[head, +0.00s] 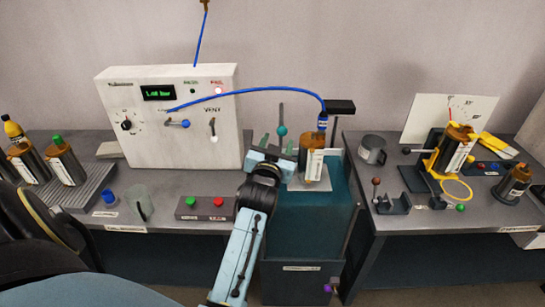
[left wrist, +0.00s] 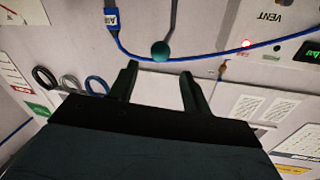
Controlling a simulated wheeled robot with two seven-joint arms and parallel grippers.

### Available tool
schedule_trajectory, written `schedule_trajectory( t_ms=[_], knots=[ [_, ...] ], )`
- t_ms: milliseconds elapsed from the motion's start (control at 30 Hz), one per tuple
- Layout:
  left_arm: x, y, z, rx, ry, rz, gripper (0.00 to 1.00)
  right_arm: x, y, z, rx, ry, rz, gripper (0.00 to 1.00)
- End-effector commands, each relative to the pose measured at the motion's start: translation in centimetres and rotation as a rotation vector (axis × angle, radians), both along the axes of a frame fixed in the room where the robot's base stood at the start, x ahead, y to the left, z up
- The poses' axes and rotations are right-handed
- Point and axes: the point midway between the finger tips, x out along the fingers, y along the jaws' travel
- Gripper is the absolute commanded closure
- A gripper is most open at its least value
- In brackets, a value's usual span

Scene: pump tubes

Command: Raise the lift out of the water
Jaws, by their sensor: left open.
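The lift's handle is a teal ball (head: 282,131) on a grey rod that rises behind the tank. My left gripper (head: 278,143) is open in front of the ball, its fingers pointing toward it. In the left wrist view the teal ball (left wrist: 160,50) shows just beyond and between the open fingertips (left wrist: 159,70), with nothing held. The tank (head: 310,225) holds teal water. A labelled brown-and-metal cylinder (head: 313,160) stands upright at the tank's top, on a pale plate (head: 318,184). My right gripper is not in view.
A blue hose (head: 265,89) arches from the white panel box (head: 172,115) to a connector above the cylinder; it also crosses the left wrist view (left wrist: 215,55). A red lamp (head: 218,90) glows on the box. A button box (head: 205,207) sits left of my forearm.

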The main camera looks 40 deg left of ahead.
Motion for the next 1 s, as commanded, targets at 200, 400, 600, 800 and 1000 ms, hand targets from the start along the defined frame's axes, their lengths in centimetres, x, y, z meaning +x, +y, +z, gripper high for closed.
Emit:
schedule_trajectory(
  t_ms=[200, 400, 600, 800, 1000],
  knots=[
    [-3.8, -1.8, 0.0, 0.0, -0.001, 0.0, 0.52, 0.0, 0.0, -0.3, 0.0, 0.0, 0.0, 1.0],
    [-5.2, -2.5, 0.1, 0.0, -0.003, -0.001, 0.52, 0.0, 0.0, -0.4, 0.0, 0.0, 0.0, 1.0],
    [-5.4, -2.6, 0.1, 0.001, -0.003, -0.001, 0.52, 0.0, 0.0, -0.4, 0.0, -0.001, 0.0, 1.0],
    [-5.4, -2.6, 0.1, 0.001, -0.003, -0.001, 0.52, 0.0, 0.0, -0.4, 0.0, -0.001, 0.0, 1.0],
    [-5.4, -2.6, 0.1, 0.001, -0.003, -0.001, 0.52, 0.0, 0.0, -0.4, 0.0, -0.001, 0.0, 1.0]
  ],
)
